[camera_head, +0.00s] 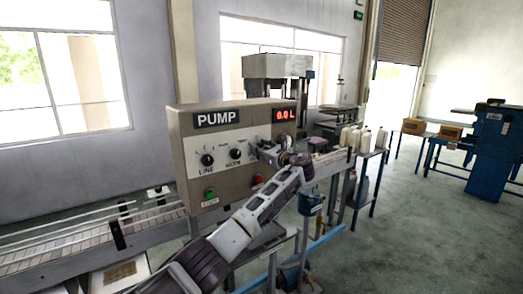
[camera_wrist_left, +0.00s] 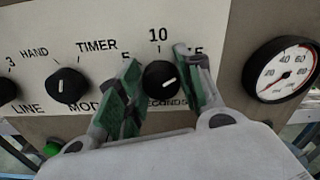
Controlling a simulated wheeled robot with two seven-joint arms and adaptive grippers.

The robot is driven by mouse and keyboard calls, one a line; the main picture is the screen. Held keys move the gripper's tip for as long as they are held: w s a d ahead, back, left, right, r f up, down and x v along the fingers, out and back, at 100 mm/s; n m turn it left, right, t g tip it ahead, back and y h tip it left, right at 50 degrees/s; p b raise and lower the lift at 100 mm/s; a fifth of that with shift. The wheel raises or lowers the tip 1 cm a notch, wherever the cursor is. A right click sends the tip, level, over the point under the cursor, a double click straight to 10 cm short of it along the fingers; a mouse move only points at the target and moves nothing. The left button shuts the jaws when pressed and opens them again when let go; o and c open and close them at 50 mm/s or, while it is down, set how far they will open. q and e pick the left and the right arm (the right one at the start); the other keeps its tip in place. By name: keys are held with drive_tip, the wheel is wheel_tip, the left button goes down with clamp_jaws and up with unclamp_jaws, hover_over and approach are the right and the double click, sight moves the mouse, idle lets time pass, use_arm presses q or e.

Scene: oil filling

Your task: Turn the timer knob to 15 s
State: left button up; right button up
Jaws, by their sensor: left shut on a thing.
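The timer knob (camera_wrist_left: 157,75) is black and round with a white pointer mark, on the pump panel (camera_head: 180,140). In the left wrist view its mark slants to the right and slightly up. The scale above shows 5 at left, 10 at top and a partly covered number at right. My left gripper (camera_wrist_left: 160,80) is shut on the knob, one green-padded finger on each side. In the head view my left gripper (camera_head: 268,152) is at the panel's right side and hides the timer knob. My right gripper is not in view.
The mode knob (camera_wrist_left: 67,86) is left of my fingers, and a pressure gauge (camera_wrist_left: 283,72) is at right. The line knob (camera_head: 207,160), green start button (camera_head: 210,193) and red button (camera_head: 258,180) are on the panel. The red display (camera_head: 285,115) reads 0.0 L.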

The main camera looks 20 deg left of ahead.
use_arm(q)
drive_tip(key=shift+f, duration=0.2)
drive_tip(key=o, duration=0.6)
drive_tip(key=shift+c, duration=0.2)
drive_tip(key=o, duration=0.5)
drive_tip(key=shift+r, duration=0.1)
drive_tip(key=shift+d, duration=0.1)
drive_tip(key=shift+v, duration=6)
